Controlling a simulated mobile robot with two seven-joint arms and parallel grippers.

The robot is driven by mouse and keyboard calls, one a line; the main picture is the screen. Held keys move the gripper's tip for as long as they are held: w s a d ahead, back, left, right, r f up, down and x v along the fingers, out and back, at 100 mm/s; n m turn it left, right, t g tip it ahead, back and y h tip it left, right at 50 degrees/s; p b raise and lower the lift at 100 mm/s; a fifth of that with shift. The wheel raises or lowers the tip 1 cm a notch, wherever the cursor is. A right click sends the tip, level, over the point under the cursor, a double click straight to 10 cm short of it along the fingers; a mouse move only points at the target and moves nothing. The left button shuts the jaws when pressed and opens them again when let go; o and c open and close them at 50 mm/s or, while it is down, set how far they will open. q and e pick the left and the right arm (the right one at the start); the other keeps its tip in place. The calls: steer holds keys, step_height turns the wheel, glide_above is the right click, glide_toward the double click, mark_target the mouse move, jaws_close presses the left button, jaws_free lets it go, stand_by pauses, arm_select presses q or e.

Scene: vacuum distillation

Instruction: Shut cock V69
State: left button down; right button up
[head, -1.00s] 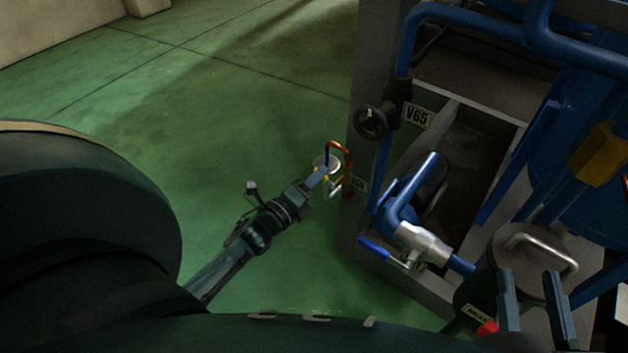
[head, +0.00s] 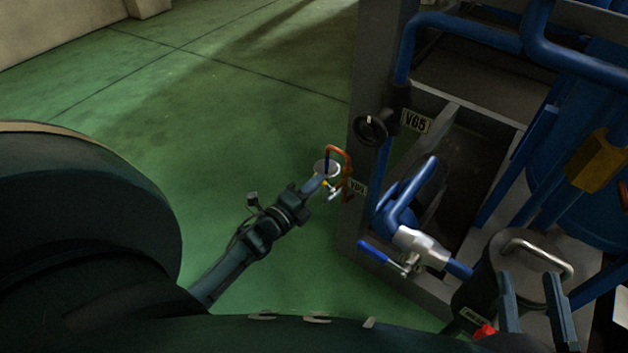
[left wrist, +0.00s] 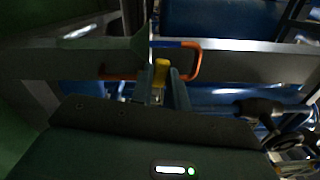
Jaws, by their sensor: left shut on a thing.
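A small cock with a yellow handle (left wrist: 161,72) sits by a bent copper-orange pipe (head: 344,156) at the frame's left edge. A small tag (head: 357,187) beside it starts with "V6"; its last digit is hard to read. My left gripper (head: 326,182) reaches it from the lower left. In the left wrist view its two fingers (left wrist: 163,88) stand on either side of the yellow handle and are shut on it. The cock's body is largely hidden. My right gripper (head: 532,288) is open and empty at the lower right, over a lidded metal vessel.
A dark handwheel (head: 371,129) tagged V65 stands just above. A blue-lever valve (head: 376,252) on a silver fitting (head: 420,246) is to the right. The vessel has a metal handle (head: 540,257). Green floor (head: 220,120) to the left is clear.

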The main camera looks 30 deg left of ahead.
steer(key=shift+d, duration=0.1)
steer(key=shift+f, duration=0.45)
arm_select(q)
steer(key=n, duration=0.1)
steer(key=f+n, duration=0.1)
steer(key=shift+n, duration=0.3)
steer(key=c, duration=1.4)
jaws_free()
arm_select(e)
steer(key=shift+d, duration=0.1)
arm_select(q)
steer(key=shift+o, duration=0.2)
